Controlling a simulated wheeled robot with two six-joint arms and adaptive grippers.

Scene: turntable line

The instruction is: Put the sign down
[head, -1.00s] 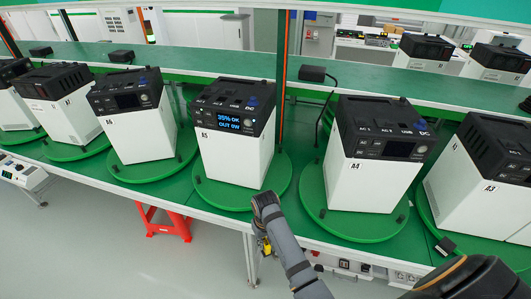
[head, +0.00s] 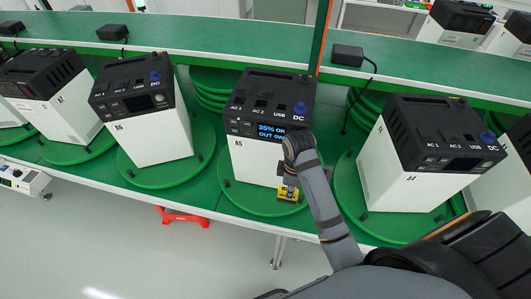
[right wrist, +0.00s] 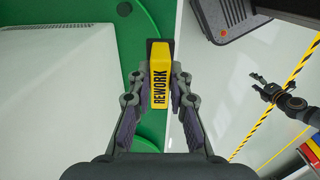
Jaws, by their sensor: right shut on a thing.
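The yellow sign (head: 287,194) marked REWORK is in my right gripper, in front of the A5 power unit (head: 262,150), at the front rim of its green turntable (head: 240,199). I cannot tell whether it touches the turntable. In the right wrist view the sign (right wrist: 160,85) lies between the two fingers of my right gripper (right wrist: 160,92), which is shut on it. The head view hides part of the gripper behind its own wrist. What looks like my left gripper (right wrist: 262,86) shows small in the right wrist view, fingers apart and empty; it is outside the head view.
The A6 unit (head: 150,140) stands on a turntable to the left and the A4 unit (head: 400,180) on one to the right. Behind runs a raised green shelf (head: 210,45) with small black adapters. Open floor (head: 130,250) lies in front of the table.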

